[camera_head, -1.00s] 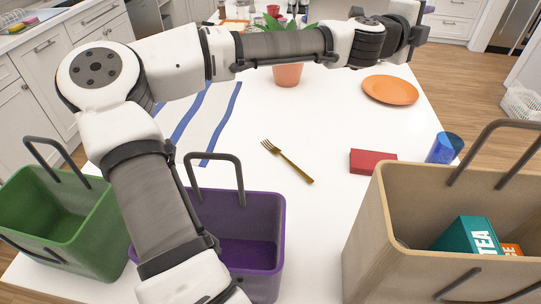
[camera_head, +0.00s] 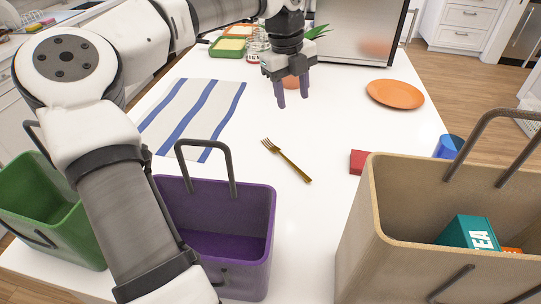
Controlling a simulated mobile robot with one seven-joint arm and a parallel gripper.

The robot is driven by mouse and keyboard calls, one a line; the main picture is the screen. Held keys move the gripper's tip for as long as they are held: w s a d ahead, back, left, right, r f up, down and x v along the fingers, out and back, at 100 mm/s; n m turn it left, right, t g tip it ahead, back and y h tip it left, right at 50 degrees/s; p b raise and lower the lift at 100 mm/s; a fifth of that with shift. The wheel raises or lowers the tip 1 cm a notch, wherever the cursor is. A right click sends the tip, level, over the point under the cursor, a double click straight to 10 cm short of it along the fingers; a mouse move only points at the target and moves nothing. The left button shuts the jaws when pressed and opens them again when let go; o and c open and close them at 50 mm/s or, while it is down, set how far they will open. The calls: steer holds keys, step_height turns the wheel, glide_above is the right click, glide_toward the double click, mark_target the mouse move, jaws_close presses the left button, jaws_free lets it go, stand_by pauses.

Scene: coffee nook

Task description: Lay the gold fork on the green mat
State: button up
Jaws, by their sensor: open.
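The gold fork (camera_head: 287,161) lies flat on the white table, its tines toward the upper left and its handle toward the lower right. My gripper (camera_head: 292,100) is above the table behind the fork, pointing down, with its two purple fingers apart and nothing between them. It is clear of the fork. I cannot make out a green mat. A white cloth with blue stripes (camera_head: 195,110) lies left of the fork, partly hidden by my arm.
A purple basket (camera_head: 262,225), a green basket (camera_head: 35,205) and a tan basket (camera_head: 375,215) stand in front. A red box (camera_head: 358,161), blue cup (camera_head: 447,146) and orange plate (camera_head: 395,94) are at right. A plant and metal-fronted appliance (camera_head: 355,30) stand behind.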

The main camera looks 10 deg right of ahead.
steer(key=a+n+y, duration=0.1)
steer(key=a, duration=0.3)
steer(key=p, duration=0.1)
glide_above(271, 145)
steer(key=shift+y, duration=0.3)
steer(key=f, duration=0.8)
steer(key=shift+s+d+f, duration=0.15)
steer(key=shift+s+d, duration=0.1)
steer(key=shift+d, duration=0.05)
steer(key=shift+w+a+f+p, duration=0.15)
steer(key=shift+f+p, duration=0.4)
steer(key=shift+p, duration=0.1)
steer(key=f, duration=0.2)
steer(key=f+p, duration=0.1)
steer(key=f, duration=0.1)
steer(key=shift+w+a+f, duration=0.15)
steer(key=shift+w+a, duration=0.05)
steer(key=shift+c, duration=0.5)
jaws_close()
